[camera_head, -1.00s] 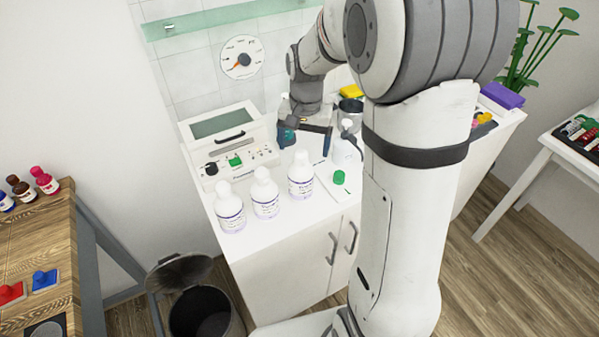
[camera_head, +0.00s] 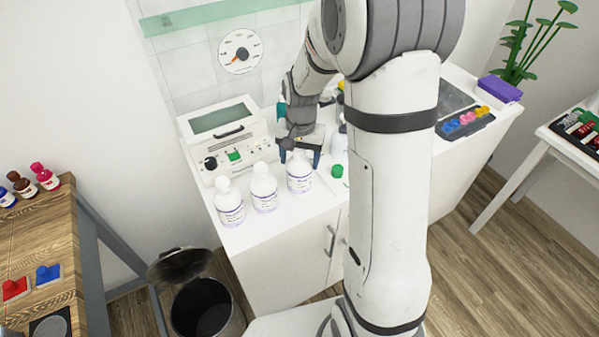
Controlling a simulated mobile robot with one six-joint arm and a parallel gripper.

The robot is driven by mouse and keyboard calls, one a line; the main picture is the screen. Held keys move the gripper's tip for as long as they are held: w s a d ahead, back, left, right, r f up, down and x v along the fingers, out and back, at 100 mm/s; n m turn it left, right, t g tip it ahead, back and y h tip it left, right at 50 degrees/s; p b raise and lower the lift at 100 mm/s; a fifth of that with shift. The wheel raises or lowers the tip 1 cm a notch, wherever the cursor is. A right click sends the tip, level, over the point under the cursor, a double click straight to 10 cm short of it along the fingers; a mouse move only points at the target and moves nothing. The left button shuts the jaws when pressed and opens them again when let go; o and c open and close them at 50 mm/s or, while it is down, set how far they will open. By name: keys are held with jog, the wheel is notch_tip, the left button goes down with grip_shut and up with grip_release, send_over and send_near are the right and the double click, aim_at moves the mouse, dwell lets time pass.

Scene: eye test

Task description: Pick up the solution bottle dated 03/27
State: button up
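Three white solution bottles with printed labels stand in a row on the white counter: the left bottle (camera_head: 229,204), the middle bottle (camera_head: 264,190) and the right bottle (camera_head: 299,177). The dates on their labels are too small to read. My gripper (camera_head: 300,157) points down at the right bottle's top. Its fingers are apart, one on each side of the bottle's upper part, and it looks open. I cannot tell whether the fingers touch the bottle. The right bottle's cap is partly hidden by my gripper.
A white device (camera_head: 224,137) stands behind the bottles. A green button-like thing (camera_head: 337,171) and a partly hidden white bottle (camera_head: 339,148) are to the right. My arm hides part of the counter. An open bin (camera_head: 205,309) stands on the floor in front.

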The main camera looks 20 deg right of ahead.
jog(key=c, duration=1.2)
jog(key=shift+c, duration=0.2)
